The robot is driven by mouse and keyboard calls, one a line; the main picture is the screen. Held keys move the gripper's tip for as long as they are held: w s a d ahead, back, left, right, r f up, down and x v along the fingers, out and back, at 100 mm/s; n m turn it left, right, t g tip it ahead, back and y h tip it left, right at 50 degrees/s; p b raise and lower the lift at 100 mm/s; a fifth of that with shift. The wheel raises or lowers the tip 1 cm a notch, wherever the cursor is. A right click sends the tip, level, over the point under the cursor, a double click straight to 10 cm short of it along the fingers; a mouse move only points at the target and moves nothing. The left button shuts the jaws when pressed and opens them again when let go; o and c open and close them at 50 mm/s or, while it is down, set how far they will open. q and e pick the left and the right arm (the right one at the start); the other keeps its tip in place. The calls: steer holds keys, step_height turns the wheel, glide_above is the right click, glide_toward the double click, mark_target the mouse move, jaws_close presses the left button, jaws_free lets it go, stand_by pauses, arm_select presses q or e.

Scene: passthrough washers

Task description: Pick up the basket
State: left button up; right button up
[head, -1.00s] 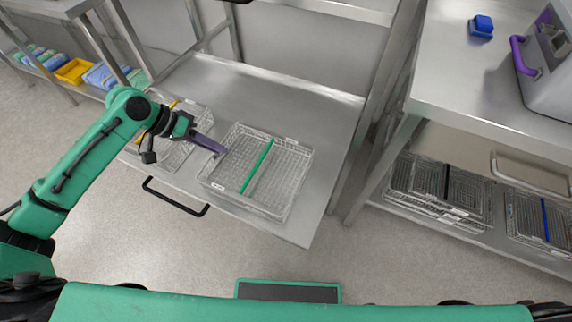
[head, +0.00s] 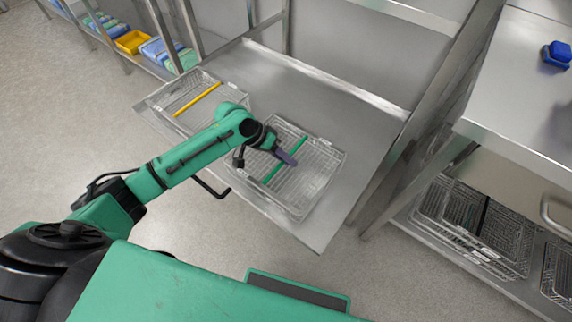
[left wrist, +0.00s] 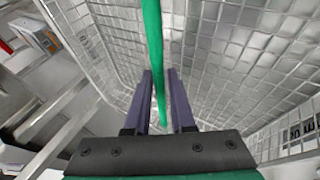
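A wire basket with a green bar (head: 310,188) across its middle sits on the steel table. A second wire basket with a yellow bar (head: 197,99) sits to its left. My left gripper (head: 288,158) is over the green-bar basket, beside the bar in the head view. In the left wrist view, my left gripper (left wrist: 160,73) has its two purple fingers apart. The green bar (left wrist: 153,35) runs between them with gaps showing at the sides; whether the fingertips reach below it is unclear. The wire mesh fills the background. My right gripper is not in view.
The steel table (head: 270,80) is bare behind the baskets. Steel posts stand behind and to the right. Stacked wire baskets (head: 475,225) lie on a lower shelf at right.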

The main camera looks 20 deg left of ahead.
arm_select(q)
jaws_close()
steer(key=shift+r, duration=0.1)
stand_by(1.2)
